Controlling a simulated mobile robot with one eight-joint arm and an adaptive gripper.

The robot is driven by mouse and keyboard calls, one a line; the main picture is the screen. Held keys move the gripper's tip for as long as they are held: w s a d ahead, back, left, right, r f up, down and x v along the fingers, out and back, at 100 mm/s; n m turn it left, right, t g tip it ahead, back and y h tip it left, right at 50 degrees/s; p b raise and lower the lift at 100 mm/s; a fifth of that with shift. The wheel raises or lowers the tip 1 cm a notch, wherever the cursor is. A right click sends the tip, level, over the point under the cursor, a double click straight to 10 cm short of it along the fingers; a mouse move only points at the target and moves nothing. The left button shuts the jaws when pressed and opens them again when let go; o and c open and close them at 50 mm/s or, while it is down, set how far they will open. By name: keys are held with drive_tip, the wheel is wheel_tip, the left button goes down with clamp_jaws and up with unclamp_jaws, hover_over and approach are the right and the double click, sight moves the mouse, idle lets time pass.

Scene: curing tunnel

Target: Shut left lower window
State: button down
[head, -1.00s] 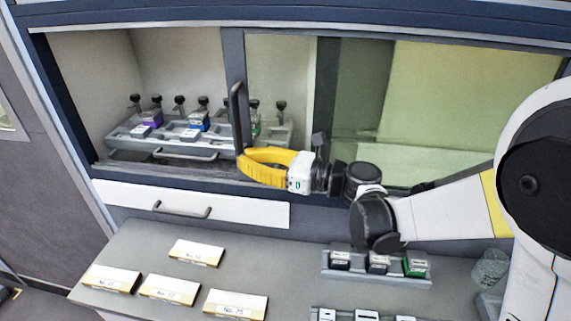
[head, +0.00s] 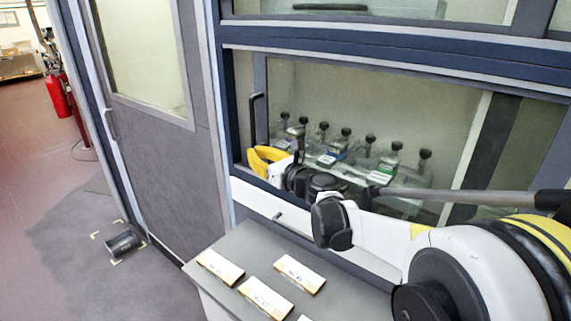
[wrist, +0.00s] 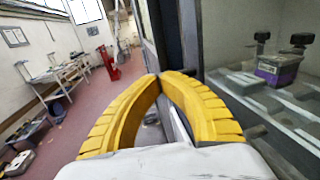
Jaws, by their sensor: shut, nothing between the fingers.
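The left lower window's sliding pane (head: 380,105) has a dark upright frame bar (head: 261,75) with a black vertical handle (head: 254,115). In the head view this bar stands close to the left side of the opening, with a narrow pale gap left of it. My gripper (head: 252,157), with yellow fingers, is at the handle's lower end; whether it touches the handle is unclear. In the wrist view the fingers (wrist: 160,76) are shut, tips together and empty, with a dark upright just beyond them. The handle's lower end is hidden behind the fingers.
Below are a white drawer (head: 262,200) and a grey bench with labelled cards (head: 265,297).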

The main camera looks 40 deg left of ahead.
drive_tip(key=s+x, duration=0.2)
drive_tip(key=x, duration=0.8)
drive_tip(key=shift+a+p, duration=0.45)
drive_tip(key=shift+a, duration=0.2)
drive_tip(key=shift+w, duration=0.1)
drive_tip(key=p+v, duration=0.1)
drive_tip(key=v, duration=1.3)
